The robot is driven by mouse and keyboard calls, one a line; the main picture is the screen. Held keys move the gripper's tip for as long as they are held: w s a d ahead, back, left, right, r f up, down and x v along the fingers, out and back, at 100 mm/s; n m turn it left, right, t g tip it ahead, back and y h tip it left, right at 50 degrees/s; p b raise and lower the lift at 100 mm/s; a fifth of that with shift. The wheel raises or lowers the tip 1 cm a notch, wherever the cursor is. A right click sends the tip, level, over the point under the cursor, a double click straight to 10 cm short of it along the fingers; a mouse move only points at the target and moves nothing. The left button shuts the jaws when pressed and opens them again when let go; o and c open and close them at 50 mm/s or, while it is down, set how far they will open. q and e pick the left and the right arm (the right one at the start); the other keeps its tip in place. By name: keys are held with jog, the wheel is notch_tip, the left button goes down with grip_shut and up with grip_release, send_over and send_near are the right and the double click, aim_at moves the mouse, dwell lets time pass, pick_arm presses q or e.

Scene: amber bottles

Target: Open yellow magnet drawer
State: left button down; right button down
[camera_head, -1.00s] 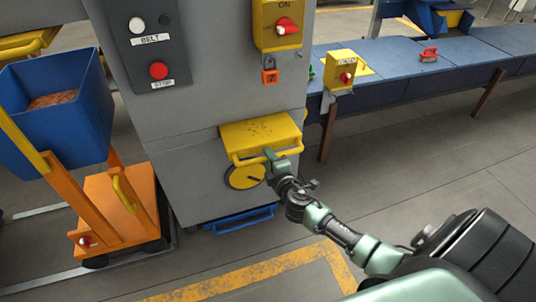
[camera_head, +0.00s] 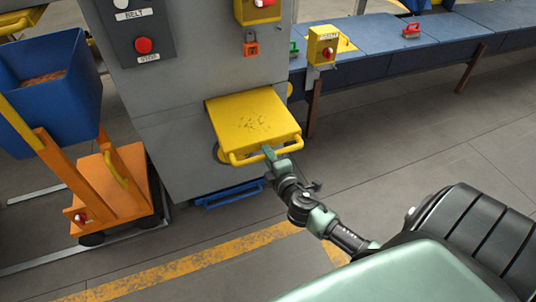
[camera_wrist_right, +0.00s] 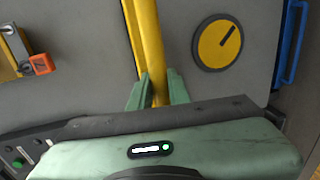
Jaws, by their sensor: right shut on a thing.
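The yellow magnet drawer (camera_head: 253,118) sticks out from the front of the grey cabinet in the head view. Its yellow bar handle (camera_head: 240,158) runs along its front edge. My right gripper (camera_head: 269,152) is at the right part of this handle. In the right wrist view the handle (camera_wrist_right: 152,50) passes between the two green fingers of my right gripper (camera_wrist_right: 157,90), which are shut on it. My left gripper is in neither view.
The grey cabinet (camera_head: 170,125) carries a panel with a red button (camera_head: 144,46). A round yellow dial (camera_wrist_right: 217,43) and a blue handle (camera_wrist_right: 291,42) show in the wrist view. An orange cart with a blue bin (camera_head: 55,90) stands left. A blue conveyor (camera_head: 385,60) runs right.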

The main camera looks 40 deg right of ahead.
jog(key=c, duration=1.3)
grip_release()
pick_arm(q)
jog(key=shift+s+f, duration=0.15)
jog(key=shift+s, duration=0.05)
pick_arm(e)
jog(key=v, duration=0.8)
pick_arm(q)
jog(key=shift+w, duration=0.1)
pick_arm(e)
jog(key=shift+w, duration=0.1)
